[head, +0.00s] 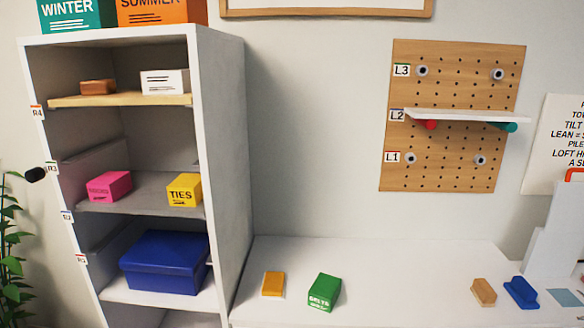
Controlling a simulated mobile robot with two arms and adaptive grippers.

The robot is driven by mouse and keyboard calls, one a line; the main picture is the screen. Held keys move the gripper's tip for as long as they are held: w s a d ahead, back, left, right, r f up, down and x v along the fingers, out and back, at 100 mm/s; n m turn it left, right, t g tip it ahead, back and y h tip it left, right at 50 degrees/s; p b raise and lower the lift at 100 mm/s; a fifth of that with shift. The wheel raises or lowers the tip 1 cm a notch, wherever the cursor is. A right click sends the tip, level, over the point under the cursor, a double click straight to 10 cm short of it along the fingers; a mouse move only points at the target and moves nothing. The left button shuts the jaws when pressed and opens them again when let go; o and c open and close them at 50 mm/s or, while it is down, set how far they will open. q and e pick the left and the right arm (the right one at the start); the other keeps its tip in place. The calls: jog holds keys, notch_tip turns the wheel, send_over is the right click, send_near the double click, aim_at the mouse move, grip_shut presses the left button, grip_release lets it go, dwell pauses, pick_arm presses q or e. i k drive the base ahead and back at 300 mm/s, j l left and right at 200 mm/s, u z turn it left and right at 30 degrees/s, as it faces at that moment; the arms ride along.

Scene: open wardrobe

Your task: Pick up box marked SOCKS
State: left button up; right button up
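A pink box (109,187) sits on the middle shelf of the open wardrobe (222,170), at the left. The lettering on its front is low in contrast and looks like SOCKS. A yellow box marked TIES (184,191) stands to its right on the same shelf, with a gap between them. Neither of my grippers shows in the head view.
A blue lidded box (165,262) fills the shelf below. A white box (165,82) and a brown block (98,87) are on the wooden shelf above. A green box (323,291) and an orange block (273,284) lie on the white counter (400,270), whose middle is clear.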

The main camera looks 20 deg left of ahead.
aim_at(111, 186)
jog(key=u, duration=1.65)
